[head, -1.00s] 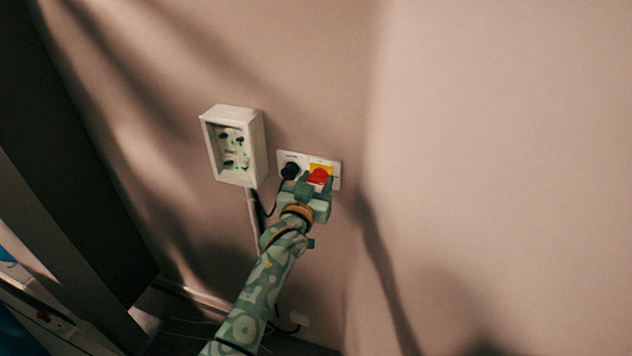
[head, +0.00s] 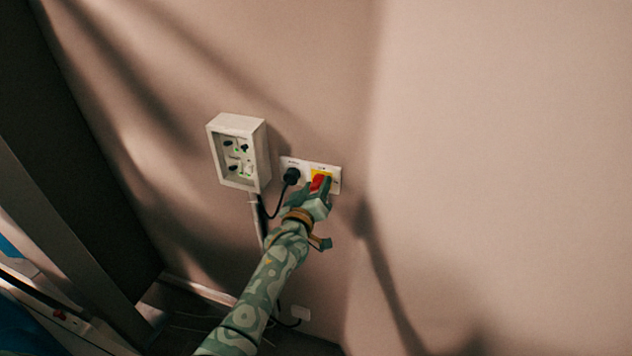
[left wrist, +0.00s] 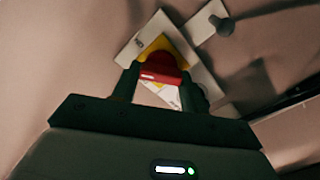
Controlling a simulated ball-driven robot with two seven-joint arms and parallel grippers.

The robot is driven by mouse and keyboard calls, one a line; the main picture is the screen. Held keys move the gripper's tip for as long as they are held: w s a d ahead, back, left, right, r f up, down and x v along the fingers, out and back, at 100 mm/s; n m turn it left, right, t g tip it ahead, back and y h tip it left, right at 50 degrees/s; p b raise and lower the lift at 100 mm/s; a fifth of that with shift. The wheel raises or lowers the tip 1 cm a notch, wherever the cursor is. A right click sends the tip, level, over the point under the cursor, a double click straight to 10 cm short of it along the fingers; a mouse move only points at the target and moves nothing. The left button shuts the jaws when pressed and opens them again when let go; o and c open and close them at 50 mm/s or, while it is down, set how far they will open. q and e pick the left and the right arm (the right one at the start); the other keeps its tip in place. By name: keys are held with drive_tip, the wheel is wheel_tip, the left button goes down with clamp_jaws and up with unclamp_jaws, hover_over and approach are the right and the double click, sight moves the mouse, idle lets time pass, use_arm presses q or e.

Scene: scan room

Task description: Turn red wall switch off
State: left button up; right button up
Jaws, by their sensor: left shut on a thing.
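The red wall switch (head: 317,183) is a red rotary knob on a yellow square, on a white wall plate (head: 334,184). My left gripper (head: 320,186) is at the plate, with its fingers on either side of the knob. In the left wrist view the red knob (left wrist: 162,66) sits between the two fingertips (left wrist: 160,78), and the gripper is shut on it. The knob looks turned at a slant to the plate in the head view. The gripper hides part of the knob and yellow square. My right gripper is not in view.
A black plug (head: 292,176) with a hanging cord is in the plate just left of the switch. A white box (head: 262,158) with small black switches is mounted farther left. A dark cabinet edge (head: 75,200) stands at the left. The wall at right is clear.

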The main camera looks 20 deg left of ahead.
use_arm(q)
drive_tip(key=n+p, duration=0.1)
drive_tip(key=n, duration=0.4)
drive_tip(key=shift+f+n+p, duration=0.1)
drive_tip(key=shift+n+p, duration=0.2)
drive_tip(key=shift+p, duration=0.05)
drive_tip(key=n, duration=0.5)
drive_tip(key=shift+f, duration=0.1)
drive_tip(key=shift+n, duration=0.4)
drive_tip(key=o, duration=1)
drive_tip(key=s, duration=0.5)
drive_tip(key=s+p, duration=0.1)
drive_tip(key=s, duration=0.4)
drive_tip(key=s+p, duration=0.1)
drive_tip(key=s, duration=0.5)
drive_tip(key=shift+s+a, duration=0.1)
drive_tip(key=shift+a, duration=0.25)
